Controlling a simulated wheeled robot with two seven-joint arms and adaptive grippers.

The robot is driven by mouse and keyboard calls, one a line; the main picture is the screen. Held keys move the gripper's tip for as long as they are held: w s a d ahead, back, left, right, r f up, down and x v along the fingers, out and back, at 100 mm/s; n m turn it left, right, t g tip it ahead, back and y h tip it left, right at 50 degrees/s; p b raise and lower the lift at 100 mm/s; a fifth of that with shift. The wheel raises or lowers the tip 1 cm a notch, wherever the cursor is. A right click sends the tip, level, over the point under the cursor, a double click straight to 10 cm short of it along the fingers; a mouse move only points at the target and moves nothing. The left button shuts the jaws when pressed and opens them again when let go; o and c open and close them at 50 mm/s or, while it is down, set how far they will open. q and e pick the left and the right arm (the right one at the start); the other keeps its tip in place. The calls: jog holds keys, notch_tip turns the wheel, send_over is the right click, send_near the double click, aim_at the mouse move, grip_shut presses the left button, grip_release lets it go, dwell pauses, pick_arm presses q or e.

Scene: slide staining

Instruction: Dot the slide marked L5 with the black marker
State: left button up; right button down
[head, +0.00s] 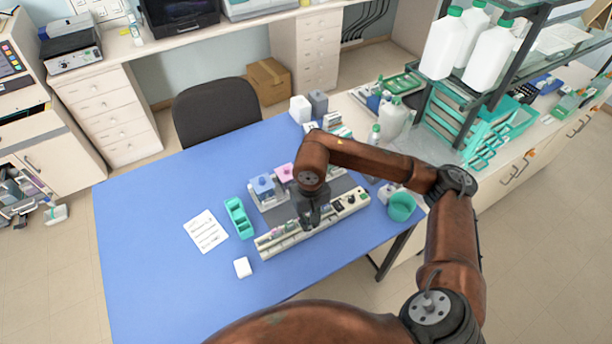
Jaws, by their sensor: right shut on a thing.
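My right gripper (311,222) is dark and points down over the pale staining station (275,242) in the middle of the blue table. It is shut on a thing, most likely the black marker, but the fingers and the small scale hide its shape. The station has a long front rail with small items along it and a dark bed behind. The slide marked L5 cannot be picked out; any slide labels are too small to read, and my arm covers part of the station. My left gripper is not in view.
Left of the station are a teal slide holder (238,218), a printed sheet (205,231) and a small white block (242,267). Blue (263,186) and pink (284,173) containers stand behind. A green cup (401,207) is at the right edge. The table's left side is clear.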

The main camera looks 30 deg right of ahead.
jog(key=w+d+r+m+p, duration=0.2)
jog(key=w+d+r+p, duration=0.5)
jog(key=w+d+p, duration=0.15)
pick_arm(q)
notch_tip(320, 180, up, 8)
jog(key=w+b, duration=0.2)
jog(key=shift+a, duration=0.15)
pick_arm(e)
jog(key=shift+s+d+f, duration=0.15)
jog(key=shift+f, duration=0.65)
jog(key=shift+s+d+f, duration=0.1)
jog(key=shift+d+f, duration=0.05)
jog(key=shift+f, duration=0.65)
jog(key=shift+s+d+f, duration=0.15)
jog(key=shift+f, duration=0.65)
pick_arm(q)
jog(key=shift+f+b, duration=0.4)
pick_arm(e)
jog(key=shift+f, duration=0.3)
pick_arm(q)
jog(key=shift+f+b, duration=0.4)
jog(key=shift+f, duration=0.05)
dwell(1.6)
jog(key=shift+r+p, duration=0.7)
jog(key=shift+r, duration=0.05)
pick_arm(e)
jog(key=shift+r, duration=2.95)
